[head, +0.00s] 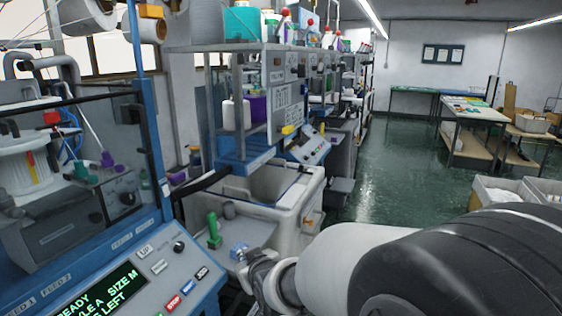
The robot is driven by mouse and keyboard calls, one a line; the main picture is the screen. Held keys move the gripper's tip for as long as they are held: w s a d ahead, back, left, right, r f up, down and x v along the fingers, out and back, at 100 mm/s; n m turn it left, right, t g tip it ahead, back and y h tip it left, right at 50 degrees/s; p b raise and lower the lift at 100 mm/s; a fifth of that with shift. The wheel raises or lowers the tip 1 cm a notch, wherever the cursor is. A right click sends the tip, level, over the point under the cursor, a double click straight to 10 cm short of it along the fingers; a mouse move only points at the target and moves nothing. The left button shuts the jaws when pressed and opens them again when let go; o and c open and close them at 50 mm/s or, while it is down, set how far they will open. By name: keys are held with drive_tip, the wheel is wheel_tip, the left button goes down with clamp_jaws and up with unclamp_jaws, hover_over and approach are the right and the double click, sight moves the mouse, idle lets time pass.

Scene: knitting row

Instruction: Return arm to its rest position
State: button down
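My arm reaches in from the lower right, with a large black and white link close to the camera. Its far end narrows to grey metal parts near the bottom middle, where my gripper (257,266) shows small and partly hidden behind my own arm. I cannot make out its fingers well enough to tell if they are open or shut. The gripper end is close to a small blue item (239,252) at the edge of a grey shelf (256,232); I cannot tell if they touch. A green part (214,230) stands on that shelf.
A knitting machine (80,200) with a lit green display (103,290) fills the left. A white open bin (300,205) stands behind the shelf. More machines (305,145) line the row. The green aisle floor (400,160) is clear. Worktables (470,112) and white crates (500,190) are at right.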

drive_tip(key=s+d+r+m+g+h, duration=0.1)
drive_tip(key=s+d+r, duration=0.1)
drive_tip(key=s+d, duration=0.15)
drive_tip(key=s+d+r+m+h, duration=0.1)
drive_tip(key=s+d+r, duration=0.1)
drive_tip(key=d, duration=0.3)
drive_tip(key=s+d+m+g+h, duration=0.1)
drive_tip(key=s+d, duration=0.4)
drive_tip(key=s, duration=0.4)
drive_tip(key=s+d+m+g+h, duration=0.1)
drive_tip(key=s+d, duration=0.3)
drive_tip(key=s, duration=0.5)
drive_tip(key=s+d+f+m+g, duration=0.1)
drive_tip(key=s+d+m+g, duration=0.2)
drive_tip(key=s, duration=0.6)
drive_tip(key=d, duration=0.2)
drive_tip(key=shift+s+d+h, duration=0.3)
drive_tip(key=shift+h, duration=0.1)
